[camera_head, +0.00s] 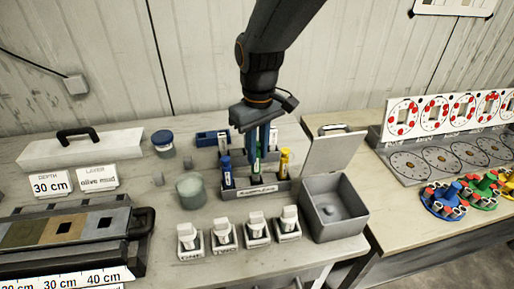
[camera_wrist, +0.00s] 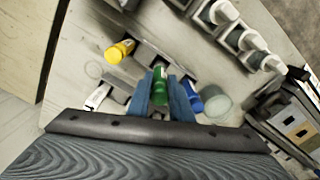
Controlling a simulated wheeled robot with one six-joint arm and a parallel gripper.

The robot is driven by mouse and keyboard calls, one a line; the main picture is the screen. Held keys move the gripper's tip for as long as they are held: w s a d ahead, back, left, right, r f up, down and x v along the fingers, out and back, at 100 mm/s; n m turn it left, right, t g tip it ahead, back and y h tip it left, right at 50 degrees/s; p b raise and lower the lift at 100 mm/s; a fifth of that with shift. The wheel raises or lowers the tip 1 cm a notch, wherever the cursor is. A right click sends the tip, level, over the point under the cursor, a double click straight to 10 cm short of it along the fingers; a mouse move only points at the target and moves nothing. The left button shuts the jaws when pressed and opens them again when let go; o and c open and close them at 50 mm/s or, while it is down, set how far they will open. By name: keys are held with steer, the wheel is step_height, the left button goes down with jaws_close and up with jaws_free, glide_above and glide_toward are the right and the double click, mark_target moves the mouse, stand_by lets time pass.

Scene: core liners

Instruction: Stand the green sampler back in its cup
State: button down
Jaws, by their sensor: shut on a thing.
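My gripper (camera_head: 262,150) points down over the grey sampler rack (camera_head: 258,191) in the head view. Its blue fingers are shut on the green sampler (camera_head: 257,168), which is roughly upright between the blue and yellow ones. In the wrist view the green sampler (camera_wrist: 160,73) shows between the fingers (camera_wrist: 162,92). The fingers hide part of it, and I cannot tell whether its lower end is inside the middle cup or just above it. The blue sampler (camera_head: 226,170) stands at the rack's left and the yellow sampler (camera_head: 284,163) at its right.
A grey open box (camera_head: 338,208) with a raised lid (camera_head: 332,157) stands right of the rack. Several labelled blocks (camera_head: 223,237) line the front. A round greenish jar (camera_head: 190,190) and a blue-lidded jar (camera_head: 163,143) stand left. A blue holder (camera_head: 211,138) lies behind.

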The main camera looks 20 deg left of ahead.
steer(key=shift+f+b, duration=0.9)
steer(key=shift+f, duration=0.85)
steer(key=c, duration=1.5)
jaws_free()
steer(key=shift+r, duration=0.1)
steer(key=shift+r+p, duration=2.85)
steer(key=shift+r, duration=0.55)
